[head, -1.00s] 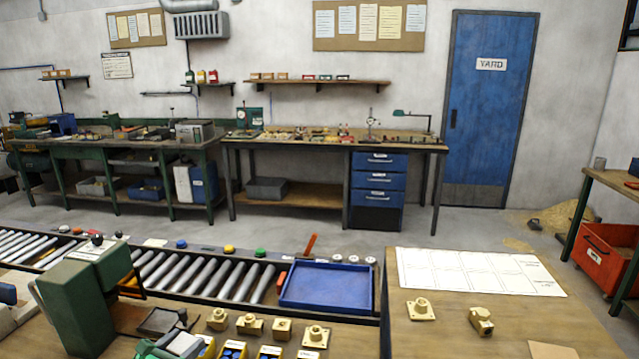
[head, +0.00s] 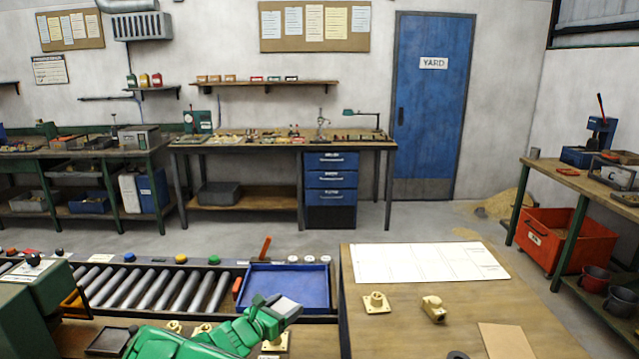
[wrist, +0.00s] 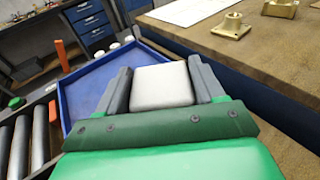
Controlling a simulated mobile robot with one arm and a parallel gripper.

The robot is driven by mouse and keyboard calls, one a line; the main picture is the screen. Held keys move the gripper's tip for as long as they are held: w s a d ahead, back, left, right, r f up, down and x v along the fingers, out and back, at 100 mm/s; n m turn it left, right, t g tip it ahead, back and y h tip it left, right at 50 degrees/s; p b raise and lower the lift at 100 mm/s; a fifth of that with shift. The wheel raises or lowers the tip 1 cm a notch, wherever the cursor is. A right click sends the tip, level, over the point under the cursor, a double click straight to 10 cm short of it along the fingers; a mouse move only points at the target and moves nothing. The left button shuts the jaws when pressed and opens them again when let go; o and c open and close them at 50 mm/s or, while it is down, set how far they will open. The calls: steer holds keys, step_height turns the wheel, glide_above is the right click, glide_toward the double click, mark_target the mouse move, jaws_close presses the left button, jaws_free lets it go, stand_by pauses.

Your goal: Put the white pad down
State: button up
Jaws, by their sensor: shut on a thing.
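My green gripper (head: 283,306) is in the lower middle of the head view, reaching right, in front of the blue tray (head: 326,283). It is shut on the white pad (head: 287,306). In the wrist view the white pad (wrist: 162,86) sits between the two grey fingers (wrist: 160,88), held by its sides. The blue tray (wrist: 84,99) lies beyond and to the left of the pad there. The tray's visible floor looks empty. The gripper is in the air; its height above the bench is unclear.
A roller conveyor (head: 150,288) lies left of the tray. A wooden bench (head: 375,335) at right carries a white sheet (head: 430,263) and brass fittings (head: 376,302), (head: 433,308). More fittings (head: 273,343) sit below my gripper, partly hidden. The bench's right part has free room.

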steer(key=d+m+g+h, duration=0.1)
steer(key=d, duration=0.7)
steer(key=w+d+m+g+h, duration=0.1)
steer(key=d, duration=0.7)
steer(key=w+d+r+m+g+h, duration=0.1)
steer(key=d, duration=0.7)
steer(key=shift+d, duration=0.15)
steer(key=shift+w+d+r, duration=0.1)
steer(key=shift+d+r, duration=0.05)
steer(key=shift+r, duration=0.1)
step_height(320, 180, up, 15)
steer(key=w+n+t+y, duration=0.3)
steer(key=n+t+y, duration=0.2)
steer(key=n+y, duration=0.1)
steer(key=shift+n+y, duration=0.3)
steer(key=shift+y, duration=0.5)
steer(key=shift+r, duration=0.1)
steer(key=shift+s, duration=0.1)
